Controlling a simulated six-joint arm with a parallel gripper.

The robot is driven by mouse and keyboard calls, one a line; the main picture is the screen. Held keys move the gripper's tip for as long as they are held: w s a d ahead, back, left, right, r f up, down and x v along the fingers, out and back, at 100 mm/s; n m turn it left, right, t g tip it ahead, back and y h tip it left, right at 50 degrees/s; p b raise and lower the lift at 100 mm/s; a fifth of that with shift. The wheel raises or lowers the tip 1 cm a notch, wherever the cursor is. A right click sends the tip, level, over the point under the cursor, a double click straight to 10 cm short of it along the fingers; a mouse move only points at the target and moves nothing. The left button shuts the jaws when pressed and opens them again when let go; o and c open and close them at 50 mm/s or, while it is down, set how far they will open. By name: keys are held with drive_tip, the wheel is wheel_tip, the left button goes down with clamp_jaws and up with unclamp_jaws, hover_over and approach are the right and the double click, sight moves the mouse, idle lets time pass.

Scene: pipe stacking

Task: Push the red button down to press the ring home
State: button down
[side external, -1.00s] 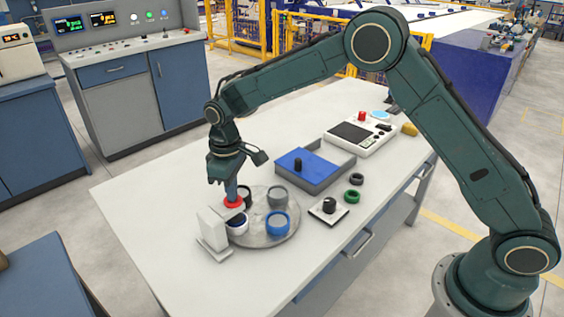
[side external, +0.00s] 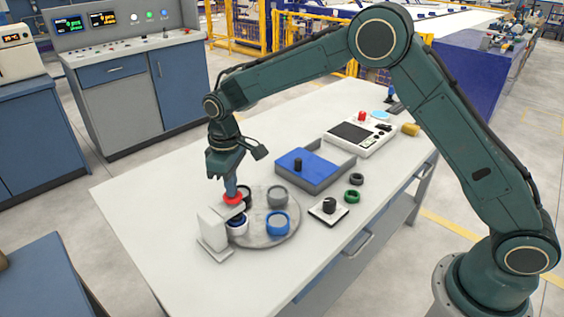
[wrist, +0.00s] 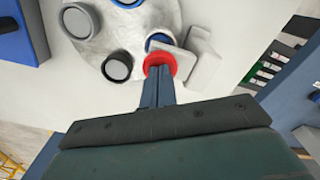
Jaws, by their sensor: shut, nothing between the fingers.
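The red button (side external: 233,199) sits on top of the white press (side external: 211,228). It also shows in the wrist view (wrist: 158,58), as a red disc beside the press arm. My gripper (side external: 231,195) is shut and empty, pointing down with its fingertips at the button's top. In the wrist view my fingertips (wrist: 158,71) overlap the button; I cannot tell whether they touch it. Under the press head stands a white cup (side external: 238,228) on the round grey turntable (side external: 270,240). A blue edge (wrist: 158,39) shows there in the wrist view; the ring's seating is hidden.
The turntable also carries a blue-ringed cup (side external: 277,223), a grey cup (side external: 277,196) and a dark-rimmed cup. A black knob (side external: 329,205), a green ring (side external: 351,196), a black ring (side external: 356,179) and a blue tray (side external: 313,172) stand to the right. The table's left side is clear.

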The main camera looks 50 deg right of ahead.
drive_tip(key=shift+r, duration=2.7)
drive_tip(key=shift+s+d+r, duration=0.1)
drive_tip(key=shift+r, duration=0.1)
drive_tip(key=s+d+r+m+t, duration=0.3)
drive_tip(key=s+d+r, duration=0.6)
drive_tip(key=s+r, duration=0.5)
drive_tip(key=s+d+m+t, duration=0.1)
drive_tip(key=s+d, duration=0.2)
drive_tip(key=s, duration=0.7)
drive_tip(key=s+d+f+m+t, duration=0.1)
drive_tip(key=s+d+m, duration=0.1)
drive_tip(key=s, duration=0.8)
drive_tip(key=shift+d+f+t, duration=0.2)
drive_tip(key=shift+d+t, duration=0.1)
drive_tip(key=shift+d, duration=0.35)
